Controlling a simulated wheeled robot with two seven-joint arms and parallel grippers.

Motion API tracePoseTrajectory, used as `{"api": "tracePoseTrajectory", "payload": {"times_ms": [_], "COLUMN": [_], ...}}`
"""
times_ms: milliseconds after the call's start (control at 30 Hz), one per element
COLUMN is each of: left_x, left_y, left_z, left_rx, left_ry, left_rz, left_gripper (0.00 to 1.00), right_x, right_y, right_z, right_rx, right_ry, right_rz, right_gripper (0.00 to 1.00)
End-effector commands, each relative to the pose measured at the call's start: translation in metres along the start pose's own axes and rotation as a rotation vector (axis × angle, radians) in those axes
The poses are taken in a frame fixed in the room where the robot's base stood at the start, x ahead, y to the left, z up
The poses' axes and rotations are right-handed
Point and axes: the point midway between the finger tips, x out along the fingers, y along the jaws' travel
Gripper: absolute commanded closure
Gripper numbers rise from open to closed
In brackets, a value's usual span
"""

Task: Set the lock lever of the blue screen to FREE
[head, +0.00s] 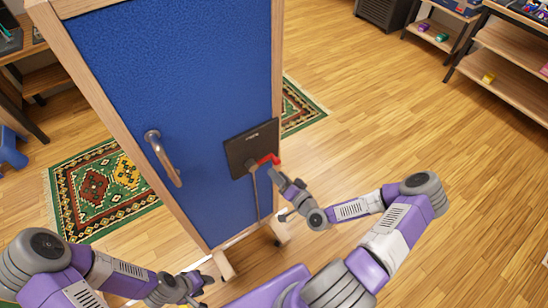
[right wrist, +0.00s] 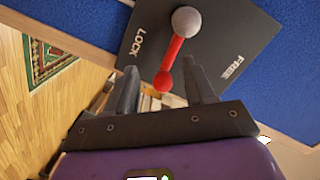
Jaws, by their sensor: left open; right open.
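The blue screen (head: 185,75) stands upright in a wooden frame. A dark plate (head: 238,150) on its face carries the lock lever (head: 268,160), which is red. In the right wrist view the lever (right wrist: 174,55) runs from a grey round part to a red knob, between the LOCK and FREE labels on the plate (right wrist: 215,35). My right gripper (head: 277,172) is open at the lever; in its wrist view the knob shows between the fingers (right wrist: 160,75), with gaps visible. Contact cannot be told. My left gripper (head: 207,288) is open and empty, low near the screen's foot.
A patterned rug (head: 100,190) lies under and behind the screen. Shelves (head: 500,55) stand at the far right, a desk (head: 25,50) at the left. The wooden floor to the right is clear.

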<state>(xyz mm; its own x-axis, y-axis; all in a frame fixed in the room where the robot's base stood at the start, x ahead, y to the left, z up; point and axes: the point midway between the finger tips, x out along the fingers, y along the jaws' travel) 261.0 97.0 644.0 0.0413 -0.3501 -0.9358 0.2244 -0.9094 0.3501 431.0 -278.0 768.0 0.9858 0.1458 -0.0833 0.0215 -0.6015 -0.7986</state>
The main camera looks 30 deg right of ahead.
Motion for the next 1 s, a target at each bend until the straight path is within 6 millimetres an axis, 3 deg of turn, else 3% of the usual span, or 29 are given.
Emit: {"api": "tracePoseTrajectory", "payload": {"times_ms": [100,200,700,1000], "left_x": [0.001,0.002,0.010,0.011], "left_y": [0.000,-0.001,-0.004,-0.004], "left_z": [0.000,0.000,-0.001,-0.001], "left_rx": [0.000,0.000,0.000,0.000], "left_ry": [0.000,0.000,0.000,0.000], "left_rz": [0.000,0.000,0.000,0.000], "left_gripper": [0.57,0.57,0.57,0.57], "right_x": [-0.006,-0.005,0.061,0.067], "right_y": [0.004,0.003,0.002,0.001], "right_z": [-0.023,-0.030,-0.037,-0.038], "right_rx": [-0.012,-0.018,-0.019,-0.017], "right_ry": [0.082,0.107,0.107,0.106], "right_rz": [-0.018,-0.027,-0.027,-0.026], "right_gripper": [0.46,0.46,0.46,0.46]}}
